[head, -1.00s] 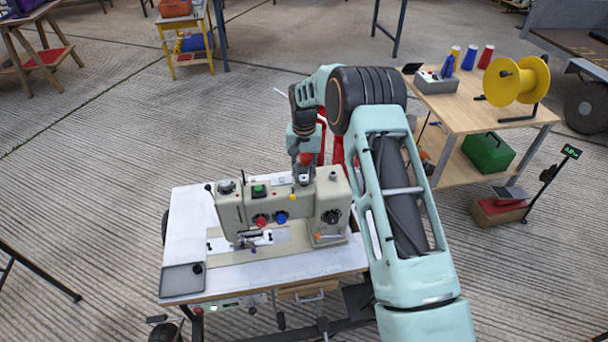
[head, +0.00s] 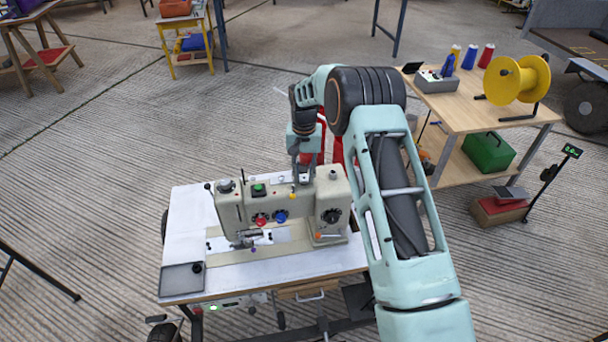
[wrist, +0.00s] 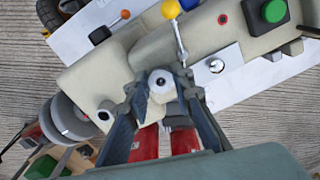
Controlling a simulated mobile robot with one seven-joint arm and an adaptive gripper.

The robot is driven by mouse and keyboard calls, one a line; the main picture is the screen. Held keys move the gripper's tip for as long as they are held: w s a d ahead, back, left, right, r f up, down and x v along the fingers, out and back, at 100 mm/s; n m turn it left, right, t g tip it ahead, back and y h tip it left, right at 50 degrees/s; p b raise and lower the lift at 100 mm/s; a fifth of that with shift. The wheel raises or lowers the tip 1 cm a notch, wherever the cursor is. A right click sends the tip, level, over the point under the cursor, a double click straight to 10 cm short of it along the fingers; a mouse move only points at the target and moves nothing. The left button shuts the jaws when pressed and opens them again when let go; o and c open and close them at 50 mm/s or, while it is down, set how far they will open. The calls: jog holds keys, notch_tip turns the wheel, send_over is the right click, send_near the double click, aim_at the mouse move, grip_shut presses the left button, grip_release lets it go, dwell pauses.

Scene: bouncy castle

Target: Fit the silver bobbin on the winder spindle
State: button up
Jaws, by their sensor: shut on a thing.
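My gripper (wrist: 160,88) is shut on the silver bobbin (wrist: 160,80), which sits between the two dark fingertips with its round end and dark centre hole facing the wrist camera. In the head view my gripper (head: 304,178) points down at the top of the cream sewing machine (head: 233,217), near its right half. The bobbin is above or at the machine's top in the wrist view. I cannot tell whether it touches anything below. The winder spindle cannot be made out clearly; the bobbin and fingers may cover it.
A lever with a yellow knob (wrist: 170,9) stands close to the fingertips. A green button (wrist: 273,11) is farther right on the machine. The white table (head: 190,226) carries a grey tray (head: 181,279). A wooden bench (head: 466,112) with a yellow spool (head: 515,82) stands at the right.

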jog(key=shift+f, duration=0.1)
jog(key=o, duration=0.8)
notch_tip(320, 180, up, 12)
dwell(0.5)
